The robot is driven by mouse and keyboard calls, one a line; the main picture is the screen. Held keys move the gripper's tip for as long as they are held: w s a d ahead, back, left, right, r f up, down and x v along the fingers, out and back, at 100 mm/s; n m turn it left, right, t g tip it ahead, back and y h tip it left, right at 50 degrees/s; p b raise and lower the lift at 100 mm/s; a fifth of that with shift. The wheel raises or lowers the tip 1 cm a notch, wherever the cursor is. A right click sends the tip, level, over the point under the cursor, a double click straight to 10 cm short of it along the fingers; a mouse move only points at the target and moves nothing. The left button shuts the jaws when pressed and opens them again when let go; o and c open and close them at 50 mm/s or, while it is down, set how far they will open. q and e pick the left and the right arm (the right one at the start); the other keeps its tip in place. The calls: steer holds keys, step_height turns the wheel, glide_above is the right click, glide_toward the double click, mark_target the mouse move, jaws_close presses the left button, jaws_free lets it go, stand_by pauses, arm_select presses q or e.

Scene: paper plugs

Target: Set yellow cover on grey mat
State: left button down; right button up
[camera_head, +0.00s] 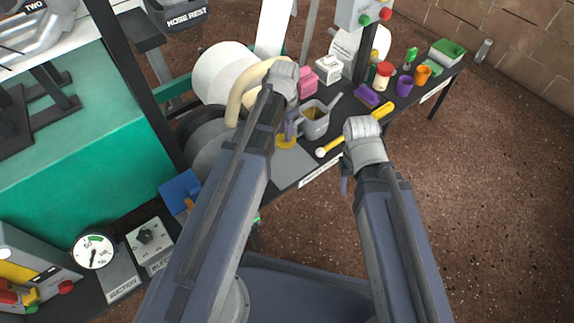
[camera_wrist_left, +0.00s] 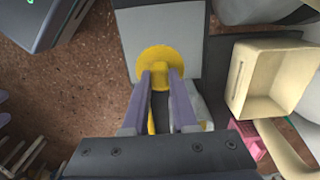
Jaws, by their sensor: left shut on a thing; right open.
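The yellow cover (camera_wrist_left: 158,58) is a round disc with a knob. My left gripper (camera_wrist_left: 160,78) is shut on the knob, its two fingers on either side of it. In the head view the cover (camera_head: 286,143) shows partly behind my left gripper (camera_head: 290,130). The grey mat (camera_head: 294,165) is a flat square on the dark bench; it also shows in the left wrist view (camera_wrist_left: 187,32). The cover appears over the mat; I cannot tell whether it touches it. My right gripper (camera_head: 345,184) is open, off the bench's front edge; its fingers are barely visible.
A grey pot (camera_head: 315,122) with brown contents stands close behind the mat. A yellow-handled tool (camera_head: 355,130) lies to the right. A pink basket (camera_head: 308,82), purple block (camera_head: 366,95) and several small cups stand further along. A cream box (camera_wrist_left: 268,80) is right in the wrist view.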

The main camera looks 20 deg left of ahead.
arm_select(q)
steer(key=shift+w+f, duration=0.15)
steer(key=shift+f, duration=0.2)
step_height(320, 180, down, 10)
steer(key=b, duration=1)
steer(key=shift+f, duration=0.15)
steer(key=c, duration=0.7)
jaws_free()
step_height(320, 180, up, 12)
steer(key=p, duration=1.2)
steer(key=shift+r, duration=0.25)
steer(key=s+d+n+y, duration=0.1)
steer(key=s+d+n, duration=0.2)
steer(key=s+d, duration=0.7)
steer(key=s, duration=0.4)
steer(key=shift+s+d+n, duration=0.15)
steer(key=shift+d+n, duration=0.05)
steer(key=shift+n, duration=0.2)
